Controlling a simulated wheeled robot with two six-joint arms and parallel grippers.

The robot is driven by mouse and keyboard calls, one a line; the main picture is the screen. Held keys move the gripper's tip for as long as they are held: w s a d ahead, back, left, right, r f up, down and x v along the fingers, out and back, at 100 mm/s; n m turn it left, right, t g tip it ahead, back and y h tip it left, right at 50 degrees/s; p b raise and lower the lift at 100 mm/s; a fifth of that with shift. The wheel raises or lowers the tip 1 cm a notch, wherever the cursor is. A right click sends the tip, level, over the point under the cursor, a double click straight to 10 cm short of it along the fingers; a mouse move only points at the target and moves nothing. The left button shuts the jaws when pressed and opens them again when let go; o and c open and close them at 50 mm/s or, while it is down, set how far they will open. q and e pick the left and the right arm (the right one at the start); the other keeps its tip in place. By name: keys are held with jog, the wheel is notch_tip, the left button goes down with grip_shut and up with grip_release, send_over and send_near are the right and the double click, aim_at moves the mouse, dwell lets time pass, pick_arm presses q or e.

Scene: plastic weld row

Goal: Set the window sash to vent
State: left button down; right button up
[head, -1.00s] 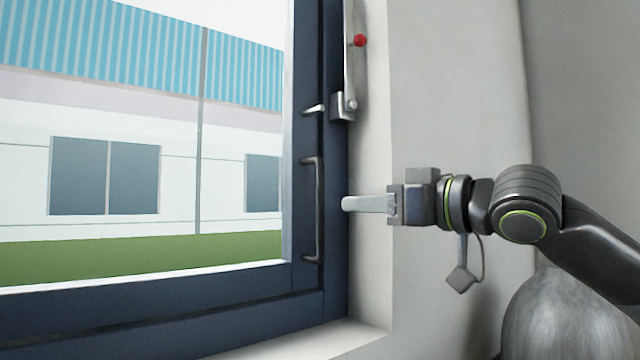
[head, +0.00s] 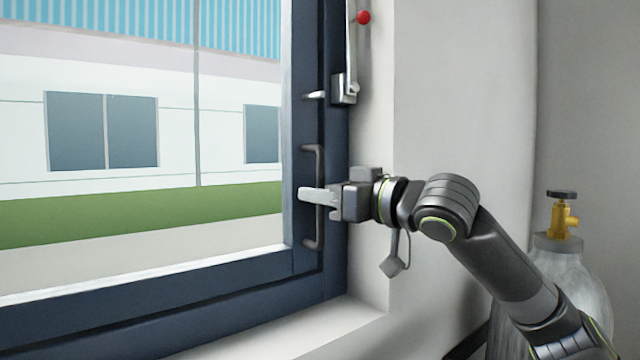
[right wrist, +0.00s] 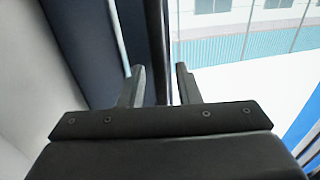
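The window sash (head: 303,230) is dark blue and looks to sit in its dark blue frame (head: 337,215); whether there is a gap is unclear. A dark upright pull handle (head: 313,243) is on its right-hand stile. My right gripper (head: 310,194) is at the middle of this handle, its fingers pointing left across it. In the right wrist view, the two fingers (right wrist: 159,86) are apart, with the dark handle bar (right wrist: 156,40) running between them. They do not look closed on it. My left gripper is not in view.
Above the handle are a small light lever (head: 314,95), a metal bracket (head: 345,90) and a metal bar with a red knob (head: 364,17). A gas cylinder (head: 598,275) with a brass valve (head: 562,222) stands at right. The pale sill (head: 330,325) is clear.

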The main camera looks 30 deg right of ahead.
jog(key=shift+w+a, duration=0.1)
jog(key=shift+w, duration=0.25)
grip_shut()
